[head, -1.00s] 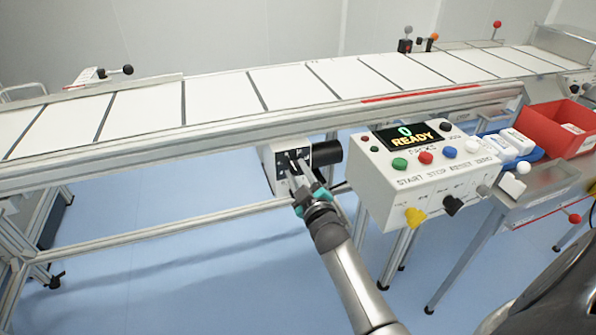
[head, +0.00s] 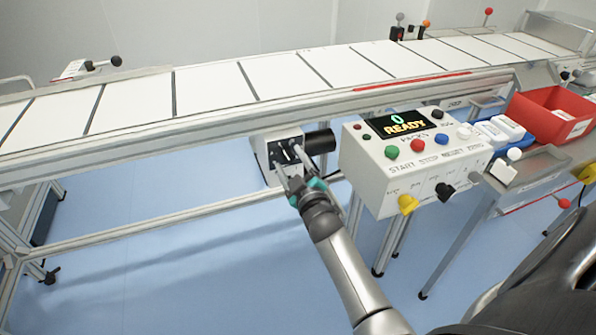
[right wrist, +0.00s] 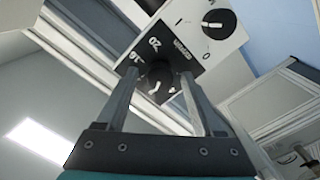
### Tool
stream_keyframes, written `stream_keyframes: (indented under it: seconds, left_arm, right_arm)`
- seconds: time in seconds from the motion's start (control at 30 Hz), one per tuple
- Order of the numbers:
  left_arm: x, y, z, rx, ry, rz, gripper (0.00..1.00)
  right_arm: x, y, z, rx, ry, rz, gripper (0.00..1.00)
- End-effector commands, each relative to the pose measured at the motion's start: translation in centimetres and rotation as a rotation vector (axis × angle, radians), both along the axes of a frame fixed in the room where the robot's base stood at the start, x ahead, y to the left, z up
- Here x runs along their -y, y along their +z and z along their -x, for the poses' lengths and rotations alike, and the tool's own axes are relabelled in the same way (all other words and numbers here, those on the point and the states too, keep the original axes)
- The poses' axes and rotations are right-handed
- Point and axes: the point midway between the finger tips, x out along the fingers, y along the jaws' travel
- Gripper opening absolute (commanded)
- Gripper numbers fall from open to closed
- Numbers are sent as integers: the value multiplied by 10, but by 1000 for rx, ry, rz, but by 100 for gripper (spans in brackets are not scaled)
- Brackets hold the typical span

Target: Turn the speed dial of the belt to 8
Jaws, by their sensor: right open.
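The speed dial (right wrist: 158,76) is a black knob with a white pointer mark on a dark scale plate; 20, 16 and 4 are readable around it. In the right wrist view it sits between the fingertips of my right gripper (right wrist: 160,84); I cannot tell whether they touch it. The pointer's exact reading is unclear. In the head view my right gripper (head: 288,160) is open at the front of the white drive box (head: 261,158) under the belt (head: 215,90), and its fingers partly cover the dial. My left gripper is not in view.
A second rotary switch marked I and O (right wrist: 214,20) sits beside the dial. A black motor (head: 320,142) is right of the box. The control panel (head: 415,165), its display reading 0 READY, stands close to the right of my arm. A red bin (head: 550,115) is further right.

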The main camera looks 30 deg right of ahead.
Motion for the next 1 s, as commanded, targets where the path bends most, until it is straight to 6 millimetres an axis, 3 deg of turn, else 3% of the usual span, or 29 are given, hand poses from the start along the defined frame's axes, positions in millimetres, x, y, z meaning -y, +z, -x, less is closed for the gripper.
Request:
stream_keyframes:
  seconds: [0.27,1.0]
  left_arm:
    - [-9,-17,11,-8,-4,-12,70]
    - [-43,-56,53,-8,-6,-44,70]
  right_arm:
    - [-6,1,26,-3,-1,-1,69]
    - [-32,0,133,-2,-1,-2,69]
